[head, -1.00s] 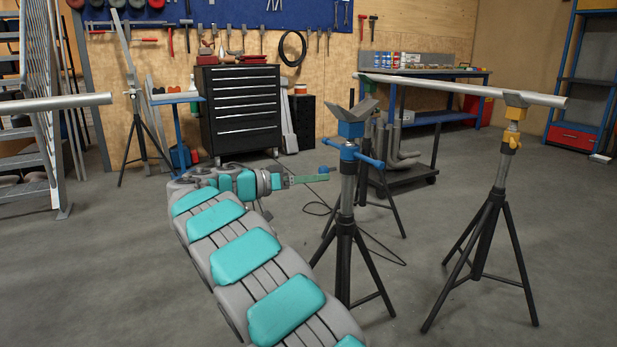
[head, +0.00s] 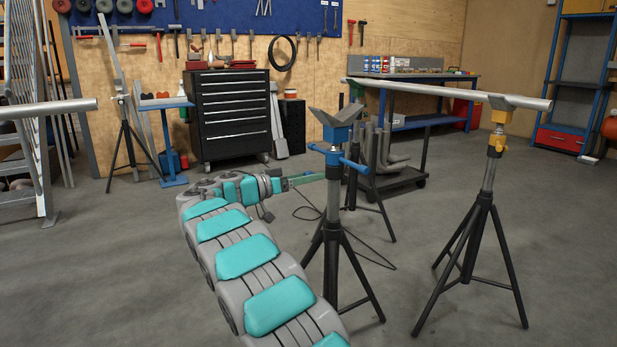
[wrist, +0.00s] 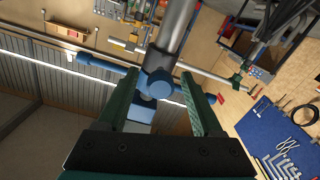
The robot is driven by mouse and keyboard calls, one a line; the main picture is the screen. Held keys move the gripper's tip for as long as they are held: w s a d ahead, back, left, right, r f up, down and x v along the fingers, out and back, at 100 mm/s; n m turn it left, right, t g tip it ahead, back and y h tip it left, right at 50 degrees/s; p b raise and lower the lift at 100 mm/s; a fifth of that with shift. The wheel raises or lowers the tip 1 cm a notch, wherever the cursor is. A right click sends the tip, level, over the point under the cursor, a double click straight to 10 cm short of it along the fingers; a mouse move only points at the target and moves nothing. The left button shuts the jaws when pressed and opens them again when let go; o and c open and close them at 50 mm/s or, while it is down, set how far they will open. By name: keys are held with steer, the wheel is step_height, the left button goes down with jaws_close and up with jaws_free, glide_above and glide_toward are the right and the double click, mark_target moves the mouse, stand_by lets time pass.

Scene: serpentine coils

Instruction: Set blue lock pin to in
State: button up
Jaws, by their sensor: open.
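The blue lock pin shows in the wrist view as a round blue knob (wrist: 158,82) on the blue collar of a stand, its end facing the camera. It lies in the gap between my gripper's two green fingers (wrist: 160,75), which are apart. I cannot tell how far the pin sticks out. In the head view the blue collar (head: 335,155) sits high on the grey post of the near tripod stand (head: 331,200), under a V-shaped head. My green gripper (head: 312,177) reaches the post from the left, and its tips are hidden there.
A yellow-collared stand (head: 495,140) at the right bears a long grey pipe (head: 420,88). Another tripod stands close behind the near stand. A black tool chest (head: 232,115) and a blue workbench (head: 430,118) stand at the back.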

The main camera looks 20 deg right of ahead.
jaws_close()
stand_by(0.6)
stand_by(0.9)
